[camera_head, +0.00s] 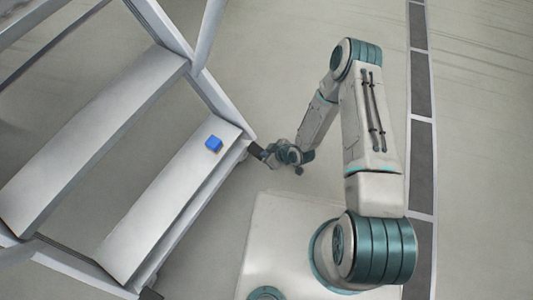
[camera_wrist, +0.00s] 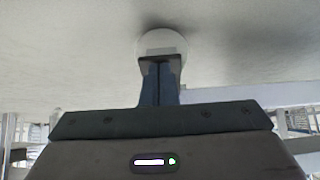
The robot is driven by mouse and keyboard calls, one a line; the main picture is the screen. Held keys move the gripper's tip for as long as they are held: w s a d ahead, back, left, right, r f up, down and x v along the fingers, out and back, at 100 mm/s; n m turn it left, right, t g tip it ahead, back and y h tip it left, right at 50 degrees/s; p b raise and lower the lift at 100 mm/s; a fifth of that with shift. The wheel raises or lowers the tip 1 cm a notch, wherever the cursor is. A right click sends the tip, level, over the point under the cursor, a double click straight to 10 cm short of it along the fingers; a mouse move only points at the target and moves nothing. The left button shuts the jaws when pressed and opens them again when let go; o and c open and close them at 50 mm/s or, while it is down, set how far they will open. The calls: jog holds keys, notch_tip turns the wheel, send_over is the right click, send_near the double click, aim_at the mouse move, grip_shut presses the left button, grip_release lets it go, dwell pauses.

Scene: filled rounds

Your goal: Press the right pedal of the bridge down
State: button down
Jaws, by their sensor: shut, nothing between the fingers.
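The bridge (camera_head: 160,190) is a pale, stair-like metal frame with steps at the left of the head view. No pedal is clearly made out.
Another dark piece (camera_head: 150,294) shows at the step's other end. The bridge's frame rises close beside my gripper. The pale floor (camera_head: 265,75) beyond my arm is free, with a grey-and-white line (camera_head: 421,100) at the right.

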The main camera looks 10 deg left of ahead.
jog(key=shift+s+d+f, duration=0.1)
jog(key=shift+f, duration=0.15)
jog(key=d+f+p+v, duration=0.2)
jog(key=p+v, duration=0.4)
jog(key=v, duration=0.7)
jog(key=shift+s, duration=0.35)
